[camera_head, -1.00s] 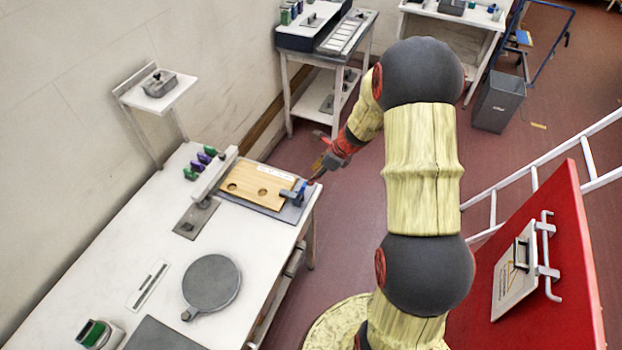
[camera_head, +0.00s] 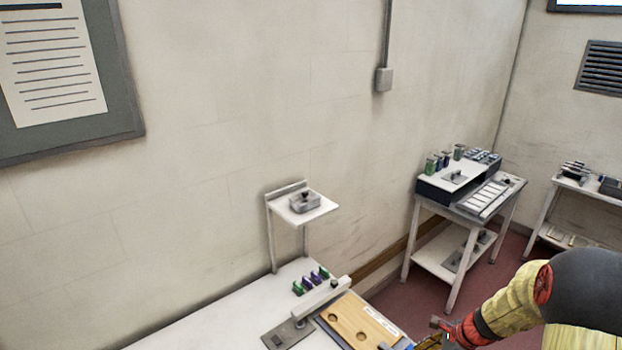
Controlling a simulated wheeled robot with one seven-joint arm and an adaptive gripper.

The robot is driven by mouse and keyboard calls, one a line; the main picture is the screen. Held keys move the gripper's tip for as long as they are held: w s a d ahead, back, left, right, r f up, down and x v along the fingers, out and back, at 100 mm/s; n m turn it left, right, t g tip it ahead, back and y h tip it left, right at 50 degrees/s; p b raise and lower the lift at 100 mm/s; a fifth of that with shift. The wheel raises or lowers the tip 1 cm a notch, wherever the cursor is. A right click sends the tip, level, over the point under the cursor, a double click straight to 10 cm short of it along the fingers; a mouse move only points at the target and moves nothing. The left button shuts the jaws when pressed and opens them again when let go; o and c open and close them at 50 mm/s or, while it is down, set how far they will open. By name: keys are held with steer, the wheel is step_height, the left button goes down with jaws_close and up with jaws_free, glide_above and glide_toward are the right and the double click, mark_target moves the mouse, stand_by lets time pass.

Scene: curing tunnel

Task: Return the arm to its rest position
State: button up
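My arm, in yellow covers with dark joints, reaches in from the lower right of the head view. My gripper (camera_head: 432,341) is at the bottom edge, beside the right end of the wooden board (camera_head: 358,318) on the white table. The gripper is small and partly cut off, so I cannot tell whether its fingers are open or shut, or whether it holds anything. A blue part of a fixture shows just left of it at the bottom edge.
The white table (camera_head: 222,318) bears several green and purple items (camera_head: 311,280) and a grey bar. A small wall shelf (camera_head: 282,208) holds a grey box (camera_head: 305,202). A side table (camera_head: 440,262) with a dark unit stands behind. Another table (camera_head: 578,212) is at far right.

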steer(key=s+a+r+n+t+h+b, duration=0.1)
steer(key=s+a+r+n+b, duration=0.3)
steer(key=s+n, duration=0.3)
steer(key=s+a+r+n+t+h+b, duration=0.1)
steer(key=s+a+r+n+b, duration=0.4)
steer(key=s+n+b, duration=0.2)
steer(key=s+a+r+n+h+b, duration=0.2)
steer(key=s+a+r+n+b, duration=0.3)
steer(key=s+n, duration=0.3)
steer(key=shift+s+r+n+t+b, duration=0.3)
steer(key=shift+s+n+t, duration=0.1)
steer(key=shift+s, duration=0.15)
steer(key=shift+c, duration=0.6)
